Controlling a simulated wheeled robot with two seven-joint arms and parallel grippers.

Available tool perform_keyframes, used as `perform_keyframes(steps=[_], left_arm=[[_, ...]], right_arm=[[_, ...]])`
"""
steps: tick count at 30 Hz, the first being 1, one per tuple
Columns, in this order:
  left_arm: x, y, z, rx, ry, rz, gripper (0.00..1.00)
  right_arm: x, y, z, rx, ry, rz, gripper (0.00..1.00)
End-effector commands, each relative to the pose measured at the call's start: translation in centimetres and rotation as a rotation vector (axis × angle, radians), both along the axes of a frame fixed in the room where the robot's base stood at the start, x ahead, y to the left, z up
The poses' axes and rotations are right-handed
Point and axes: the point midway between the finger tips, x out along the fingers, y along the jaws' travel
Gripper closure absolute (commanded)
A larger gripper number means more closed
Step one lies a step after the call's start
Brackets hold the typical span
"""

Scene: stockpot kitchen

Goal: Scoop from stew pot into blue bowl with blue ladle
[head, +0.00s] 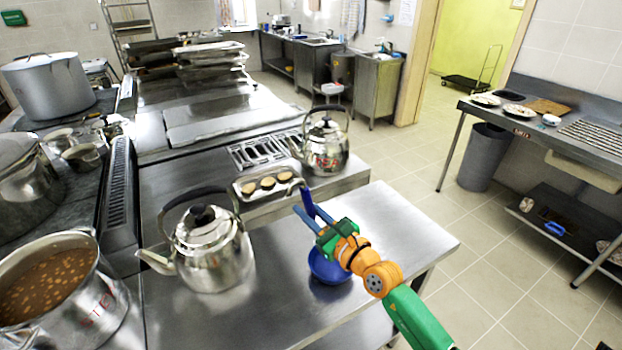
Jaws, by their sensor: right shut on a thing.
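The stew pot (105,305) stands at the lower left, a steel pot filled with brown stew (48,285) with pale pieces on top. The blue bowl (326,272) sits on the steel counter, partly hidden behind my right arm. My right gripper (309,215) is above and just beyond the bowl, shut on the blue ladle (307,201). The dark blue handle rises between the fingers and ends in a grey hooked tip. The ladle's scoop cannot be made out. My left gripper is not in view.
A steel kettle (215,258) stands between the stew pot and the bowl. A second kettle (326,150) and a small tray of round items (240,192) are behind the ladle. The counter's right part (400,235) is clear.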

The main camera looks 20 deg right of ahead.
Motion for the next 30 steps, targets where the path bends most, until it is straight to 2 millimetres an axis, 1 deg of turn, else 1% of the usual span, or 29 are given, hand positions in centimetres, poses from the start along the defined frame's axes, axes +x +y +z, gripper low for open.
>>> perform_keyframes(steps=[1, 2, 8, 18, 26, 30], left_arm=[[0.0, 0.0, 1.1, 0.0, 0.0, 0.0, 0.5], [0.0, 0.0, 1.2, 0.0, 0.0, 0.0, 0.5], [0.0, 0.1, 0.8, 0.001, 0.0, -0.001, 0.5], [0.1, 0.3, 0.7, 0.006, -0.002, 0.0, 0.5], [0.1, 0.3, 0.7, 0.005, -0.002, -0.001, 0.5], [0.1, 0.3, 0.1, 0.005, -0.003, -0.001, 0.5]], right_arm=[[-0.3, 0.1, 0.8, 0.0, -0.003, -0.01, 1.0], [-0.4, 0.1, 0.6, -0.001, -0.004, -0.014, 1.0], [-0.4, 0.2, -0.6, -0.004, -0.004, -0.018, 1.0], [-0.5, 0.1, -3.0, -0.006, -0.002, -0.017, 1.0], [-0.2, -1.3, -2.1, 0.09, 0.016, -0.018, 1.0], [0.1, -2.4, -1.8, 0.172, 0.034, -0.018, 1.0]])
